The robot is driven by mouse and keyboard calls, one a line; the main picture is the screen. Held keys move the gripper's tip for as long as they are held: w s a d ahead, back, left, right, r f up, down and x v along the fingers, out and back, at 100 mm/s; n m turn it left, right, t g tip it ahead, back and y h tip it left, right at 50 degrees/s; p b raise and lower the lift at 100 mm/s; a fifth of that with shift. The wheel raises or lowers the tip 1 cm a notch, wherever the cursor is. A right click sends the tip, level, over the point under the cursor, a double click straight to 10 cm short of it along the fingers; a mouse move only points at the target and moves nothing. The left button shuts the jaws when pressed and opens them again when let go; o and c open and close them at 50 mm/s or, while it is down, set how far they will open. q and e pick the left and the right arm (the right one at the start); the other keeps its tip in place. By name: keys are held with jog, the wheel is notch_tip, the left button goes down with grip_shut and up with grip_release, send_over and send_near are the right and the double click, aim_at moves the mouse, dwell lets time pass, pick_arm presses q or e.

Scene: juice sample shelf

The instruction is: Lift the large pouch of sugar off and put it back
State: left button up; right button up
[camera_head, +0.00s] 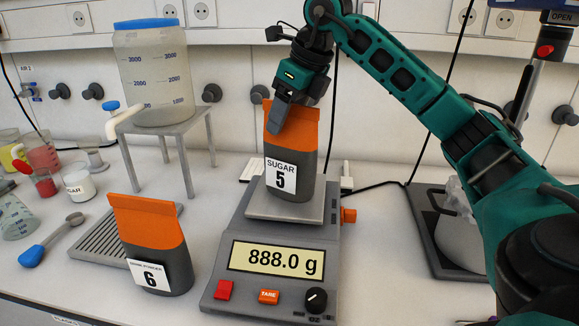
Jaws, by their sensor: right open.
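The large sugar pouch (304,165), grey with an orange top and a label reading "SUGAR 5", stands upright on the pan of the scale (228,295). The scale's display (276,260) reads 888.0 g. My right gripper (279,118) is open at the pouch's orange top, pointing down. One finger shows in front of the top; the other finger is hidden, so I cannot tell whether it touches the pouch. My left gripper is not in view.
A similar pouch labelled 6 (165,245) stands left of the scale, by a ribbed tray (98,241). A blue-lidded tank (155,75) sits on a metal stand behind. A blue scoop (50,240) and beakers are at left. A large pot (460,235) stands at right.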

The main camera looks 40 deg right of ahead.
jog(key=shift+f, duration=0.1)
jog(key=shift+c, duration=0.2)
grip_shut()
dwell(1.2)
